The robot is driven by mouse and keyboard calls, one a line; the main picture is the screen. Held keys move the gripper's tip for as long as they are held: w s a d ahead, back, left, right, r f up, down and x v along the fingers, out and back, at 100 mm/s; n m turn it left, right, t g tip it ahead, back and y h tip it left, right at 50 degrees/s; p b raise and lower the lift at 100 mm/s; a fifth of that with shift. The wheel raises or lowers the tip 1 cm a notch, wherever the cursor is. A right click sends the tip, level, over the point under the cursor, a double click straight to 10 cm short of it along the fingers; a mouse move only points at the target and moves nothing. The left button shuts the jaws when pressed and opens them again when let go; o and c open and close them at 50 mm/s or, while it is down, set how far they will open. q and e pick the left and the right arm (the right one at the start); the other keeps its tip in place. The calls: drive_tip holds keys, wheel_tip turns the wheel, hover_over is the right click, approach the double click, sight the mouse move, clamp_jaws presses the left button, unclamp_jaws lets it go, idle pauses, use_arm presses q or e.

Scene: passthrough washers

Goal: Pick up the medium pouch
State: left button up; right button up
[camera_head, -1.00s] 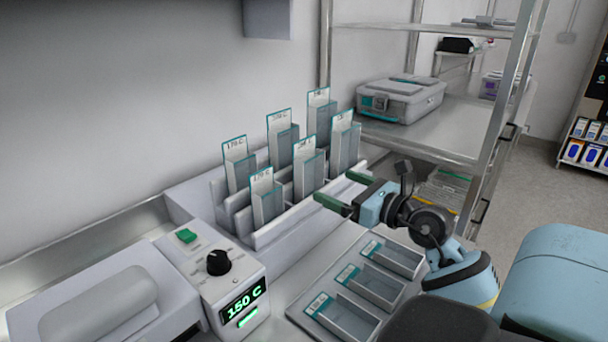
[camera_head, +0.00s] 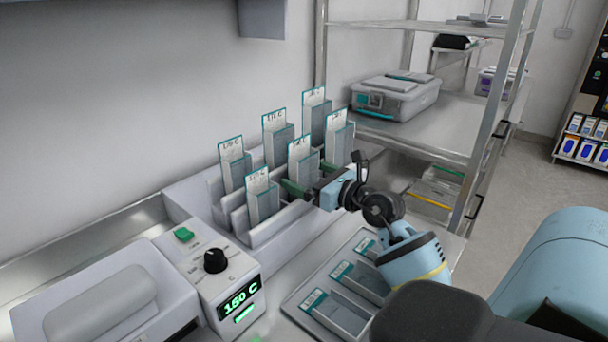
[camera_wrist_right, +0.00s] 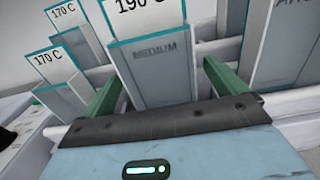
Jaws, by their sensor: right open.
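The medium pouch (camera_wrist_right: 155,78) is grey with a white, teal-edged label reading 190 C and the word MEDIUM on its front. It stands upright in the front row of the rack, in the middle, and in the head view (camera_head: 302,152) it is partly covered by my right gripper. My right gripper (camera_head: 309,178) is open at the front of the rack. In the right wrist view its green fingers lie either side of the medium pouch, with gaps visible. Whether they reach past its front face is hard to tell. My left gripper is not in view.
The white rack (camera_head: 238,222) holds several other upright pouches, with neighbours close on both sides. A tray (camera_head: 292,302) with flat pouches lies in front, partly under my arm. A sealer (camera_head: 215,285) reading 150 C stands left; a metal shelf (camera_head: 440,125) stands right.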

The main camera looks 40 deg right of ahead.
sight(309, 162)
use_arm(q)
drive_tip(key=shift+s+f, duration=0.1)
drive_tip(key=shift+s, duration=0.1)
use_arm(e)
drive_tip(key=c, duration=1)
drive_tip(key=shift+r, duration=0.1)
drive_tip(key=shift+c, duration=0.2)
drive_tip(key=shift+r, duration=0.6)
wheel_tip(309, 162, up, 2)
drive_tip(key=shift+r, duration=0.15)
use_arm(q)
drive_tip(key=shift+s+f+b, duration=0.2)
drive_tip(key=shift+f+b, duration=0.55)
use_arm(e)
drive_tip(key=s+a+r, duration=0.1)
drive_tip(key=s+a, duration=0.2)
drive_tip(key=s, duration=1.2)
drive_tip(key=shift+s+a+r, duration=0.15)
drive_tip(key=shift+s+a, duration=0.05)
drive_tip(key=shift+s, duration=0.15)
